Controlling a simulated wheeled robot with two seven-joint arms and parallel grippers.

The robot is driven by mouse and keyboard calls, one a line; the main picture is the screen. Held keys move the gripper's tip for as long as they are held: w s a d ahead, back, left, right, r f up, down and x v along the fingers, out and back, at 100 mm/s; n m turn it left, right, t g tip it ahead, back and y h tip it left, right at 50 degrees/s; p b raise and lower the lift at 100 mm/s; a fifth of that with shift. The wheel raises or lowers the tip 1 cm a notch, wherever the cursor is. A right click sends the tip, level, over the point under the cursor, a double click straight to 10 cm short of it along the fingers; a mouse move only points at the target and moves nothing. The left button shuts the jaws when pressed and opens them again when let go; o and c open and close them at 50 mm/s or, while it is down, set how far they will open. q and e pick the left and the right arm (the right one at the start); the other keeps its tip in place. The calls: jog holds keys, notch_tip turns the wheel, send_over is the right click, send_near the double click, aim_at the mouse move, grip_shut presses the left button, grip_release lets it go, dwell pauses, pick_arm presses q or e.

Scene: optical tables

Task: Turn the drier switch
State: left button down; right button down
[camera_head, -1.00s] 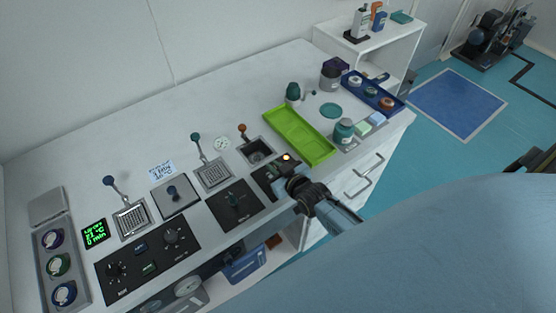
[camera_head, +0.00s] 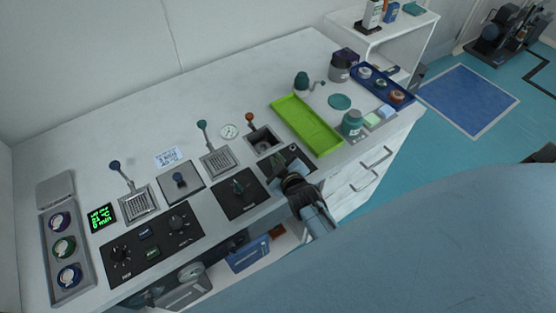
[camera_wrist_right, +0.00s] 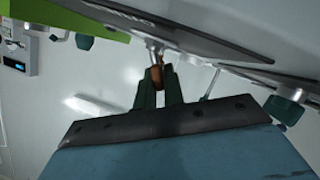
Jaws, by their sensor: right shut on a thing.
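In the right wrist view, the dark green fingers of the gripper (camera_wrist_right: 158,82) are shut on a brown-orange switch lever (camera_wrist_right: 156,70) that stands on a short metal stem. In the head view the gripper hides the lever. A small round lamp (camera_head: 294,147) on the switch panel looks unlit. My left gripper is not in view.
A green tray (camera_head: 306,125) and a teal-lidded jar (camera_head: 352,124) are behind and right of the gripper. A metal basin with an orange-knobbed lever (camera_head: 251,122) is behind it. Further left are several levers, panels and a green-lit display (camera_head: 102,217). Drawers (camera_head: 365,180) are below.

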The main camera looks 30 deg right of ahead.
jog(key=c, duration=1.5)
grip_release()
jog(key=shift+s+a+r, duration=0.1)
jog(key=shift+s, duration=0.35)
jog(key=v, duration=1.2)
jog(key=shift+s+r+p, duration=0.15)
jog(key=shift+s+p, duration=0.1)
jog(key=shift+p, duration=0.2)
